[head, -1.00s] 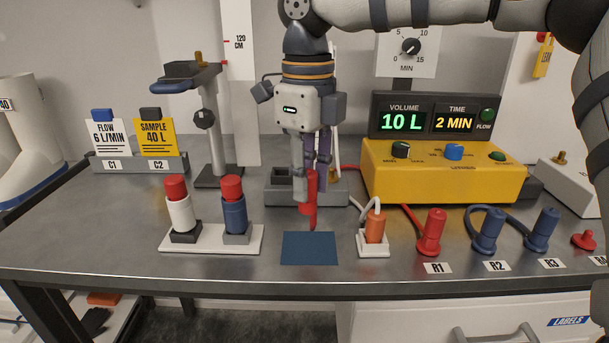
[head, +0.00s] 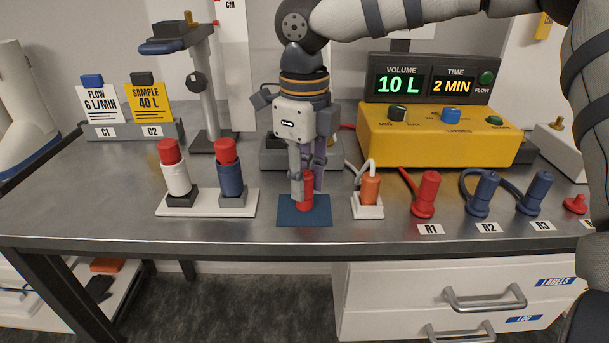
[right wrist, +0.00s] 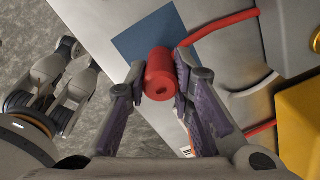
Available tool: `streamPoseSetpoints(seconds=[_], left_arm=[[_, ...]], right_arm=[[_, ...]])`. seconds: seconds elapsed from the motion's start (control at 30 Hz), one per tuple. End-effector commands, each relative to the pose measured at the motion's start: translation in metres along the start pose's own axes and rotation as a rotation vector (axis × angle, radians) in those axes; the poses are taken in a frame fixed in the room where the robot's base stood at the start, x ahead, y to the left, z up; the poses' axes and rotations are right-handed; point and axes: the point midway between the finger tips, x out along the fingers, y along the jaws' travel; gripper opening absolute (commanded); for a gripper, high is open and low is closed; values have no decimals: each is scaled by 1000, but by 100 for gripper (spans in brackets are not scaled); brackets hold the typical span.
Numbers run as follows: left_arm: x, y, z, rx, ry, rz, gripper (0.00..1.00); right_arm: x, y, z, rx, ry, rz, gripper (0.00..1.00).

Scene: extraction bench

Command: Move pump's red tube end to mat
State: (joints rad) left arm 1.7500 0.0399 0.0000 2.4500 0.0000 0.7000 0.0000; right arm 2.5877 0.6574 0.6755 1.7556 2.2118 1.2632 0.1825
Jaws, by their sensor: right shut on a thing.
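The red tube end (head: 308,190) is a red cylinder held upright between the fingers of my right gripper (head: 304,190). In the head view it is over the blue mat (head: 290,219), with its lower end at or just above the mat. I cannot tell whether it touches. The right wrist view shows the red tube end (right wrist: 159,75) between both fingers of the right gripper (right wrist: 158,88), overlapping an edge of the blue mat (right wrist: 145,38). A red tube (right wrist: 225,24) runs off to the right. The yellow pump (head: 435,138) stands behind, to the right. My left gripper is not seen in the head view.
A white stand (head: 205,210) with a white and a blue red-capped cartridge is left of the mat. An orange plug in a white holder (head: 369,212) is close on the right. Red R1 (head: 426,194) and blue connectors stand farther right. The bench's front edge is near the mat.

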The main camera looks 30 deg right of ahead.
Motion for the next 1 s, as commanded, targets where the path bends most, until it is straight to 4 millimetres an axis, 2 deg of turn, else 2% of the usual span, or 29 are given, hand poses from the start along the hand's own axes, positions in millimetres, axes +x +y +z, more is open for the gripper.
streamPoseSetpoints(seconds=[0.4,0.43,0.53,0.87,1.0], left_arm=[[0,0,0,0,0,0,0],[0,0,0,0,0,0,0],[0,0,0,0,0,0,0],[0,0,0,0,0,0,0],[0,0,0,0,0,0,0]], right_arm=[[8,0,0,0,0,0,0],[8,0,0,1,0,0,24],[8,0,0,0,0,0,45],[4,0,0,0,-1,-1,45],[-23,0,1,1,-6,-2,45]])
